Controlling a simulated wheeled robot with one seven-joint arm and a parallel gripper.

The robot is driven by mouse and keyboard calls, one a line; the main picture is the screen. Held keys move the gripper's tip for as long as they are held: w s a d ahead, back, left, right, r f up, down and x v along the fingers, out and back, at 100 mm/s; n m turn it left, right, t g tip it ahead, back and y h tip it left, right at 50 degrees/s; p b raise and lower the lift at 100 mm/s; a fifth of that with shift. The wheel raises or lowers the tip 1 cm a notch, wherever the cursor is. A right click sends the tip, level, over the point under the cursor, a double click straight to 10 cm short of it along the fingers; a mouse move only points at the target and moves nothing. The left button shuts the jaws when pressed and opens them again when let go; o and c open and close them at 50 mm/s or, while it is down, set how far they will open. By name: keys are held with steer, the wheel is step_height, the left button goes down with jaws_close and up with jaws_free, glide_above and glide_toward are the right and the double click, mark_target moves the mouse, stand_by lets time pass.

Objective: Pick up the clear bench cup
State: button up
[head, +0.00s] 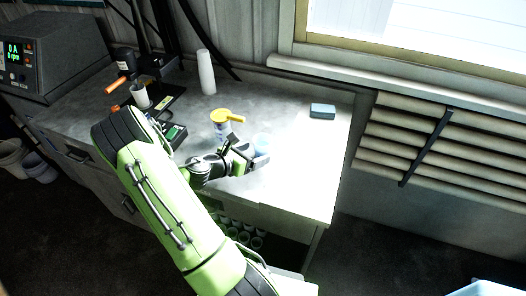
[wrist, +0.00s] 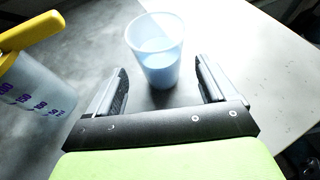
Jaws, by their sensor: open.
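The clear bench cup (wrist: 155,47) stands upright on the bench in the wrist view. In the head view the cup (head: 262,143) shows only partly beside my gripper. My gripper (wrist: 162,78) is open, with one finger to the left and one to the right. The cup is just beyond the fingertips, roughly centred between them, and its base reaches near the gap. Nothing is held. I cannot tell whether either finger touches the cup.
A graduated container with a yellow handled top (head: 222,118) stands close left of my gripper; it also shows in the wrist view (wrist: 32,88). A white cup stack (head: 206,72), a blue block (head: 322,111) and a stand with a cup (head: 141,95) are on the bench (head: 285,180).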

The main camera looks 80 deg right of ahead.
mark_target(265, 149)
steer(key=x, duration=0.6)
steer(key=shift+s+b, duration=0.1)
steer(key=shift+b, duration=0.3)
steer(key=shift+a+r, duration=0.1)
steer(key=shift+r, duration=0.05)
steer(key=c, duration=1.1)
step_height(265, 149, up, 10)
steer(key=p, duration=0.3)
